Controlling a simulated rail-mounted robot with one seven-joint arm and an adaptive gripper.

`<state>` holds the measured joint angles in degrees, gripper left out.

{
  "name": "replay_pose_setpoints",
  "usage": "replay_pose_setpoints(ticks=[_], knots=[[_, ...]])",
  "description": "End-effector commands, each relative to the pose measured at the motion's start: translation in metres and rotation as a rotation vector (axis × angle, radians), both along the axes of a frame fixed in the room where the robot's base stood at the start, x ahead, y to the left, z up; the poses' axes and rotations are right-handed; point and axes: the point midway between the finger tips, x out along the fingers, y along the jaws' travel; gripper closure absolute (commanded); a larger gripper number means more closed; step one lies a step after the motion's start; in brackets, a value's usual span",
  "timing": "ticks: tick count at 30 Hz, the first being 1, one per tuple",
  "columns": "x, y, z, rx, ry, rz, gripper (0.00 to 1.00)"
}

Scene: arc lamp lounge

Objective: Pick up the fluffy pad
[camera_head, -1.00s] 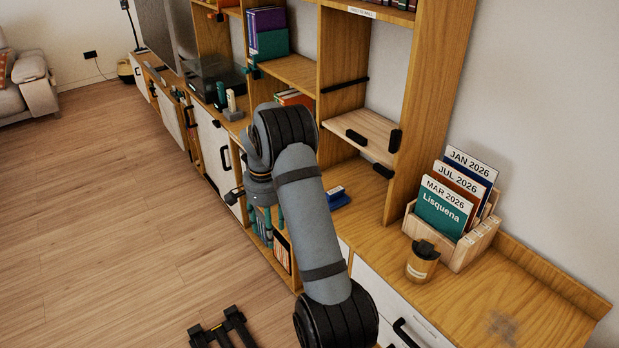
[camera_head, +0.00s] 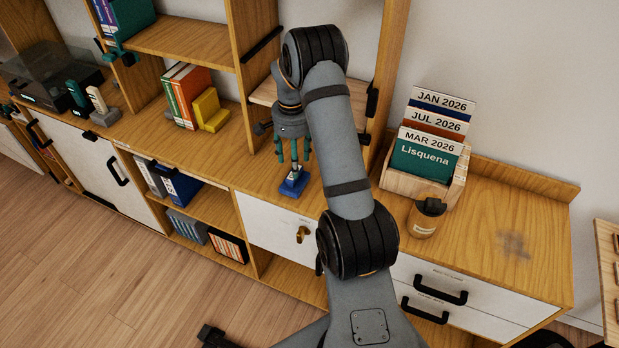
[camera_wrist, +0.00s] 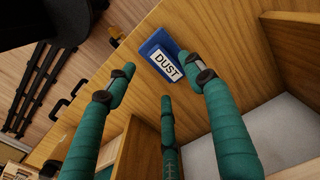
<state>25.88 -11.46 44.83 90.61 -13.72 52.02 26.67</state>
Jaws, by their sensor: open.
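A small blue block-like thing (camera_head: 294,184) with a pale top sits on the wooden cabinet top, directly below my gripper. In the wrist view it is a blue piece with a white label reading "DUST" (camera_wrist: 163,62); it seems to be the pad, though no fluffy surface shows. My gripper (camera_head: 293,164) points down with its teal fingers spread. In the wrist view the fingers (camera_wrist: 158,74) reach toward the near end of the blue piece, with nothing held between them. I cannot tell whether a fingertip touches it.
A grey dust smudge (camera_head: 514,245) marks the cabinet top beyond. Books and a yellow block (camera_head: 210,110) stand to the left. Shelf uprights rise behind my gripper.

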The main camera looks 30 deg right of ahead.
Motion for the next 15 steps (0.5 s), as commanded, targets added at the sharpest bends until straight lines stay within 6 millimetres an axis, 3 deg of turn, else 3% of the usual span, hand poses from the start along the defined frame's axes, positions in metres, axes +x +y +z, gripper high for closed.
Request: replay_pose_setpoints(ticks=[8,15], knots=[[0.000,0.000,-0.024,0.001,0.002,0.003,0.47],[0.000,-0.006,-0.056,0.000,0.003,0.004,0.47]])
